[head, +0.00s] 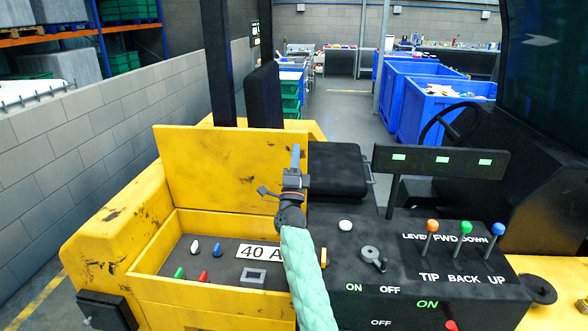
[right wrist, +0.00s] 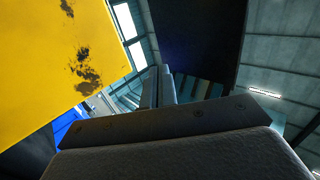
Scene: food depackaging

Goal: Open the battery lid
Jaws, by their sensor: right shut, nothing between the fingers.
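The yellow battery lid (head: 225,170) stands raised, nearly upright, at the back of the yellow battery compartment (head: 215,291). The compartment is uncovered and its dark panel shows. My right gripper (head: 295,152) points up beside the lid's right edge, shut and empty. In the right wrist view the lid (right wrist: 65,50) fills the upper left, with scuffed paint, and the closed fingers (right wrist: 158,86) are to its right. I cannot tell whether the gripper touches the lid. My left gripper is out of view.
The panel has small coloured knobs and a "40 A" label (head: 259,252). A black seat (head: 337,170) is right of my gripper. A control console (head: 430,255) with three coloured levers and a steering wheel (head: 455,125) stand further right. A grey block wall (head: 80,145) is at left.

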